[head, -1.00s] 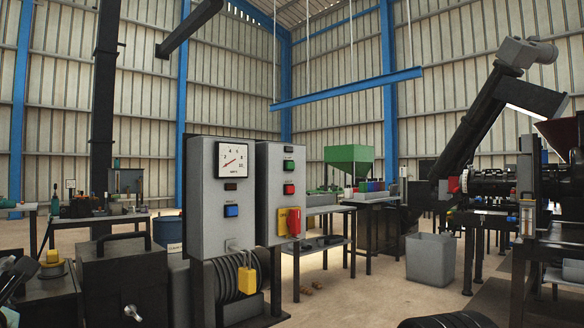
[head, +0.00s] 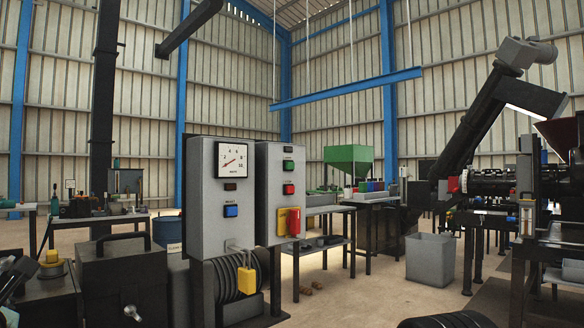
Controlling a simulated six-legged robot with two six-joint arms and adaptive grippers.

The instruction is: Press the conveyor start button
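Two grey control boxes stand side by side near the middle. The right control box (head: 268,212) carries a green button (head: 288,166) near its top, with a red button (head: 288,189) below it. Small dark label plates sit above the buttons, too small to read. Lower on this box is a red rotary handle (head: 294,222) on a yellow plate (head: 282,222). The left control box (head: 207,215) has a dial gauge (head: 232,160), a dark red lamp (head: 230,187) and a blue button (head: 231,211). I see neither of my grippers, and nothing covers the green button.
A yellow padlock (head: 247,281) hangs below the left box, before dark ribbed coils. A dark cabinet (head: 124,285) stands at lower left. An unidentified dark shape (head: 14,278) is cut by the left edge. A grey bin (head: 430,260) stands right, with open floor (head: 370,285) before it.

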